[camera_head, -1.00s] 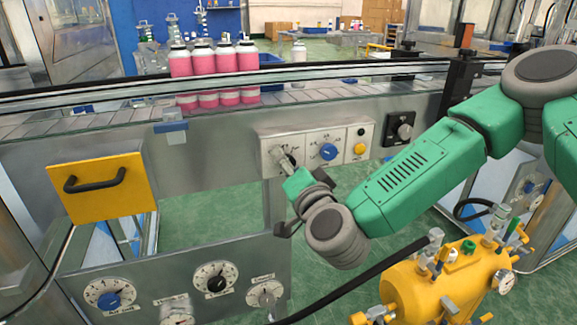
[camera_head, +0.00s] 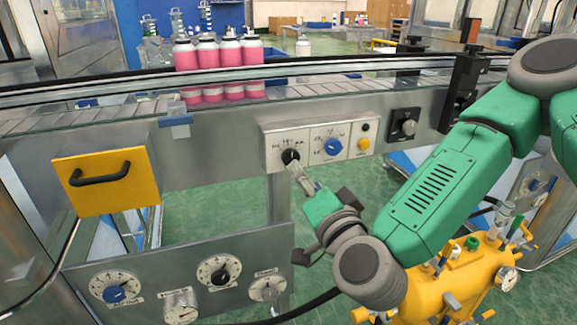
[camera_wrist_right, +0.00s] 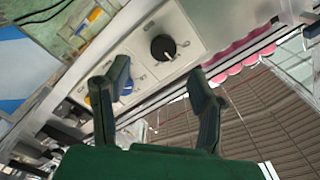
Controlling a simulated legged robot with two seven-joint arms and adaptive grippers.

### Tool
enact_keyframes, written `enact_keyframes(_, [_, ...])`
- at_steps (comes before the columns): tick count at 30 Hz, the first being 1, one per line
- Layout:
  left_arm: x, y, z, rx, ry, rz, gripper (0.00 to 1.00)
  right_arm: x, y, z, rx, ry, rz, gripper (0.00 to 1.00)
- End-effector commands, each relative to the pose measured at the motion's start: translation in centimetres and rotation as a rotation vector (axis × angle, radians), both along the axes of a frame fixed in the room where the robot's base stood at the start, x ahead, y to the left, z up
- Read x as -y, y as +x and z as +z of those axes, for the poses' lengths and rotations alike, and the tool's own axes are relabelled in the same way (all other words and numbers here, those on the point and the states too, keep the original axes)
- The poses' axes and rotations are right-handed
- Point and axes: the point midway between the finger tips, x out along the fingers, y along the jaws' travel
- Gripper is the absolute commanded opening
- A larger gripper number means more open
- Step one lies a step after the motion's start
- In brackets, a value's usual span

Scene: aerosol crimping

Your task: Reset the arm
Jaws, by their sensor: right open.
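My right arm (camera_head: 430,200) comes in from the right in the head view. Its gripper (camera_head: 298,172) is just below and in front of the black knob (camera_head: 290,157) on the white control panel (camera_head: 272,150). In the right wrist view the two dark green fingers (camera_wrist_right: 160,90) stand apart with nothing between them. The black knob (camera_wrist_right: 163,47) shows beyond the fingertips, apart from them. The blue knob (camera_wrist_right: 127,87) is partly hidden by the left finger. My left gripper is not in view.
Pink bottles (camera_head: 208,55) stand on the conveyor (camera_head: 110,112) behind the panel. A yellow door with a black handle (camera_head: 107,182) is at left. Lower dials (camera_head: 220,271) sit below. A yellow tank (camera_head: 450,280) stands at lower right, close under my arm.

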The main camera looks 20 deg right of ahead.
Motion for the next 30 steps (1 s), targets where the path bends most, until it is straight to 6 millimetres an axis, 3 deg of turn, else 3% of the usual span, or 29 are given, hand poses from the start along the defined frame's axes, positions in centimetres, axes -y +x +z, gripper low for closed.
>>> enact_keyframes(4, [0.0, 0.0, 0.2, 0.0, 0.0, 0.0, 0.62, -0.3, -0.2, -0.6, -0.02, -0.015, 0.017, 0.51])
enact_keyframes(7, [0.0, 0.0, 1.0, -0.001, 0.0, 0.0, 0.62, -1.6, -1.2, -3.3, -0.104, -0.071, 0.089, 0.51])
enact_keyframes(11, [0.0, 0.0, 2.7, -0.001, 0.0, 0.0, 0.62, -3.4, -4.8, -10.2, -0.326, -0.214, 0.258, 0.51])
enact_keyframes(14, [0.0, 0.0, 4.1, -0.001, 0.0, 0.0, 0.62, -3.1, -9.6, -16.2, -0.546, -0.347, 0.4, 0.51])
enact_keyframes(18, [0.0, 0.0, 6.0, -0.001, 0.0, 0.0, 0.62, 0.3, -17.3, -22.5, -0.863, -0.525, 0.558, 0.51])
enact_keyframes(21, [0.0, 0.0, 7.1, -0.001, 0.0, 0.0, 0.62, 4.0, -22.2, -24.9, -1.066, -0.632, 0.629, 0.51])
enact_keyframes(25, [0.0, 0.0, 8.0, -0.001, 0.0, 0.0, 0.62, 8.2, -26.6, -25.8, -1.26, -0.726, 0.674, 0.51])
enact_keyframes(30, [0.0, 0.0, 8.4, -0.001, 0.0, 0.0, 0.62, 10.9, -29.0, -26.0, -1.372, -0.777, 0.689, 0.51])
